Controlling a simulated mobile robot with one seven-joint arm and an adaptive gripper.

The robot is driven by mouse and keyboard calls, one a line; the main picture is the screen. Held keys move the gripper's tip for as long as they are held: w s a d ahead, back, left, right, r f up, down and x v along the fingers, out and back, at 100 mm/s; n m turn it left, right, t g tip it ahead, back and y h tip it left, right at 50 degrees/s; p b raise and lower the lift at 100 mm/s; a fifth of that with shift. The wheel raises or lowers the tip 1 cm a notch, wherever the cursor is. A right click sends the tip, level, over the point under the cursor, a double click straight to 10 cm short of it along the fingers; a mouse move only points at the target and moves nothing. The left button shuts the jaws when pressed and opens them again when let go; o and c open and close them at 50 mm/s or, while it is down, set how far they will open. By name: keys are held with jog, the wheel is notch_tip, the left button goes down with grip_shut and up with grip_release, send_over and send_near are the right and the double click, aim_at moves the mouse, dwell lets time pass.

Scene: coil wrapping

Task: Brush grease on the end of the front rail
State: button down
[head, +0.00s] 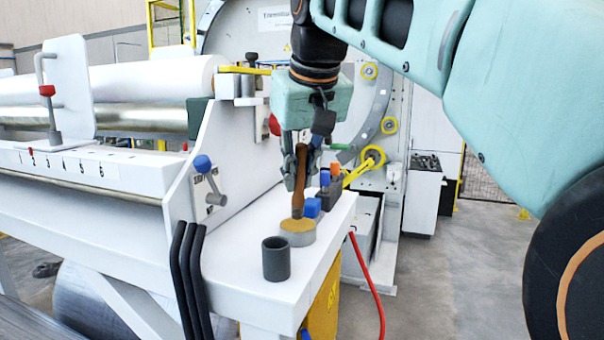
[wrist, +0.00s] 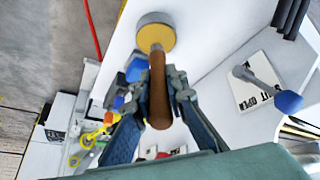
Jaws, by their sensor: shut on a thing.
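My gripper (head: 299,180) is shut on the brown wooden handle of a brush (head: 298,203), which is nearly upright. The brush's lower end meets the yellow-brown top of a short round grey tin (head: 298,240) on the white shelf (head: 240,285). In the wrist view, the fingers (wrist: 159,80) close around the handle (wrist: 157,100), with the tin (wrist: 155,33) beyond it. The bristles are hidden, so I cannot tell how deep they sit. A long white beam (head: 90,165) with numbered marks runs along the front left; I cannot tell which part is the front rail.
A dark grey cup (head: 276,260) stands in front of the tin. Small blue and black items (head: 328,190) sit behind it. A blue-knobbed lever (head: 204,170) is on the upright side plate. Black bent bars (head: 188,280) hang at the shelf's left. A red hose (head: 368,275) hangs right.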

aim_at(298, 150)
jog(key=shift+f+b, duration=0.45)
jog(key=shift+f, duration=0.2)
dwell(0.8)
notch_tip(298, 150, up, 5)
jog(key=p, duration=0.4)
jog(key=shift+r+p, duration=0.1)
jog(key=shift+p, duration=0.3)
jog(key=shift+r, duration=0.95)
